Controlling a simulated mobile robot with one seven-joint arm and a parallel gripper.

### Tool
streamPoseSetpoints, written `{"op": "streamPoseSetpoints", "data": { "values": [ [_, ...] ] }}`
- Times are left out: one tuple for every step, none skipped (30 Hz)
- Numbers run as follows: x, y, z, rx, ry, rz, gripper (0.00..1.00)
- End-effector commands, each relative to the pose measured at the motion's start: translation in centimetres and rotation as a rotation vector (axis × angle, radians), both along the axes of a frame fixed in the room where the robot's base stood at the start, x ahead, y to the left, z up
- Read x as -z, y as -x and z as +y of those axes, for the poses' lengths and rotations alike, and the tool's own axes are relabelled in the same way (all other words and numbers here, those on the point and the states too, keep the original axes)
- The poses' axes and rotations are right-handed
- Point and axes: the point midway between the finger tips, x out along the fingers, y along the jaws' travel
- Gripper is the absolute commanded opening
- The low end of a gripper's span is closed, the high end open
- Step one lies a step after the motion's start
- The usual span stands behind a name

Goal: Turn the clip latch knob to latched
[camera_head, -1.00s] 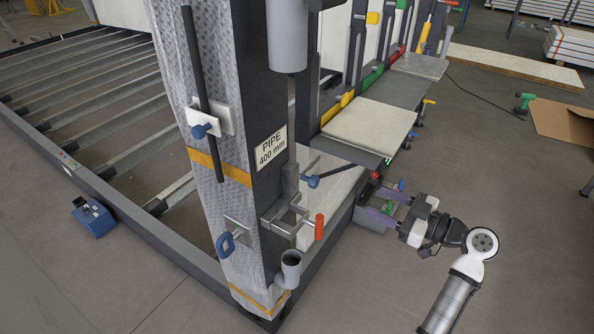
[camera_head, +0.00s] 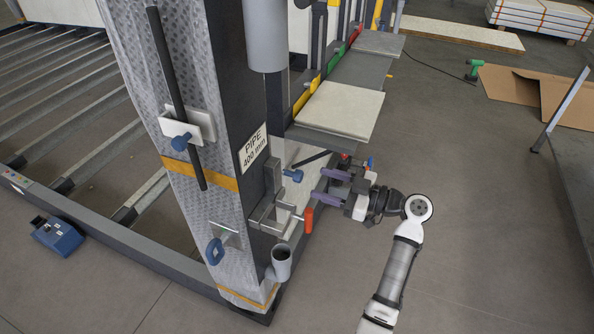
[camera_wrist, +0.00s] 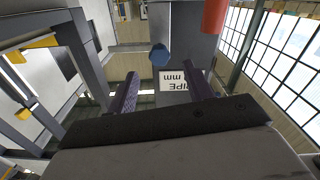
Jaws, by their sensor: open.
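A blue knob (camera_head: 293,175) on a short stem sticks out from the dark side of the wrapped post (camera_head: 222,150), below the PIPE 400 mm label (camera_head: 253,147). A second blue knob (camera_head: 181,142) sits on a white clip plate (camera_head: 200,124) by a black rod. I cannot tell for certain which is the clip latch knob. My gripper (camera_head: 318,185) is open and empty, its purple fingers pointing at the post, just right of the first knob and apart from it. In the wrist view a blue knob (camera_wrist: 160,55) shows ahead between the fingers (camera_wrist: 163,76), near the upside-down label.
A steel clamp with an orange handle (camera_head: 308,220) juts from the post just below my gripper. A grey pipe cup (camera_head: 281,262) and a blue loop handle (camera_head: 214,251) sit lower. A pale panel (camera_head: 340,108) lies behind.

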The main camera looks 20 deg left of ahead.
Motion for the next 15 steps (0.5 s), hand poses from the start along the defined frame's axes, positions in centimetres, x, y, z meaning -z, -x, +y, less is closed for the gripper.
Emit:
{"op": "streamPoseSetpoints", "data": {
  "values": [
    [-0.4,0.0,1.2,-0.002,0.000,0.002,0.51],
    [-0.3,0.0,1.8,-0.003,0.001,0.002,0.51],
    [-0.3,0.0,2.7,-0.002,0.000,0.001,0.51],
    [-0.3,-0.1,3.2,-0.002,-0.001,0.002,0.51],
    [-0.3,-0.1,3.8,-0.001,-0.001,0.002,0.51],
    [-0.3,-0.1,4.5,-0.002,0.000,0.003,0.51],
    [-0.2,-0.1,5.0,-0.001,0.001,0.003,0.51],
    [-0.2,-0.2,5.4,-0.001,0.000,0.002,0.51],
    [-0.2,-0.2,5.9,-0.001,0.000,0.002,0.51],
    [-0.2,-0.2,6.3,0.000,0.000,0.001,0.51],
    [-0.2,-0.3,6.6,0.000,0.000,0.001,0.51],
    [-0.1,-0.3,6.9,0.001,0.000,0.001,0.51],
    [-0.1,-0.3,7.1,0.001,0.000,0.001,0.51],
    [-0.1,-0.3,7.2,0.001,0.000,0.001,0.51],
    [-0.1,-0.3,7.4,0.001,0.000,0.001,0.51]
  ]
}}
